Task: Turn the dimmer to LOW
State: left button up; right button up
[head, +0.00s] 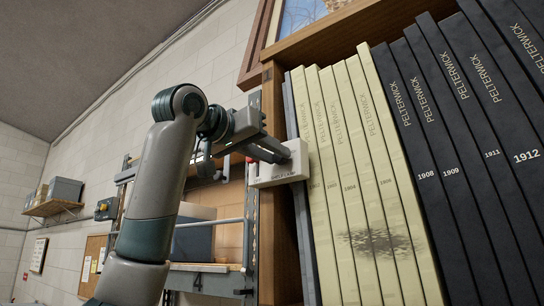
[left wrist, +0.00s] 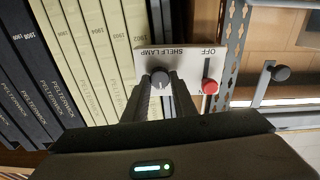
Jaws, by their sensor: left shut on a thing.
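The dimmer is a white box (head: 272,178) fixed at the left edge of the bookcase, and it also shows in the left wrist view (left wrist: 193,64). There its lettering, SHELF LAMP and OFF, appears upside down. Its round grey knob (left wrist: 160,77) sits between the fingertips of my left gripper (left wrist: 161,84). A red knob on a dark slot (left wrist: 210,86) is beside it, under OFF. In the head view my left gripper (head: 283,153) reaches the box from the left and is shut on the grey knob. The knob's setting cannot be read. My right gripper is in neither view.
Cream volumes (head: 345,170) and dark volumes (head: 455,150) stand close to the right of the dimmer. A metal rack (head: 250,235) stands left of the bookcase.

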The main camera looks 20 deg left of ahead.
pick_arm(q)
jog(key=n+b, duration=0.3)
jog(key=n, duration=0.1)
jog(key=shift+f+n, duration=0.1)
jog(key=shift+n, duration=0.3)
jog(key=n+b, duration=0.2)
jog(key=n, duration=0.1)
jog(key=shift+n, duration=0.3)
jog(key=shift+a+n+b, duration=0.1)
jog(key=shift+n+b, duration=0.55)
jog(key=shift+n, duration=0.55)
jog(key=o, duration=1)
jog(key=shift+a, duration=0.1)
jog(key=shift+s, duration=0.1)
